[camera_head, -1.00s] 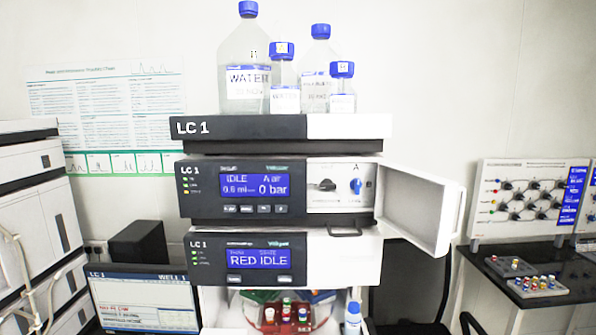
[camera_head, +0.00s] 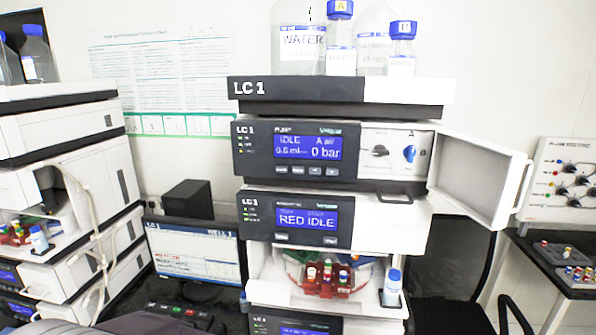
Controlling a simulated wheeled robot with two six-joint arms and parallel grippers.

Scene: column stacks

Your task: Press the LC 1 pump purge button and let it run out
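The LC 1 pump (camera_head: 246,160) is the upper module of the middle stack. Its blue display (camera_head: 307,147) reads IDLE, A air and 0 bar, with a flow figure that looks like 0.6 ml. A row of small buttons (camera_head: 306,171) sits under the display; their labels are too small to read. To the right, a white panel holds a dark knob (camera_head: 380,151) and a blue knob (camera_head: 410,153). The pump's white door (camera_head: 478,180) stands open to the right. Neither of my grippers is in view.
Below is an LC 1 module with a RED IDLE display (camera_head: 306,217) and an open bay with coloured vials (camera_head: 327,279). Bottles (camera_head: 340,45) stand on top. A monitor (camera_head: 195,255) and another stack (camera_head: 60,190) are left; a dark bench (camera_head: 560,262) is right.

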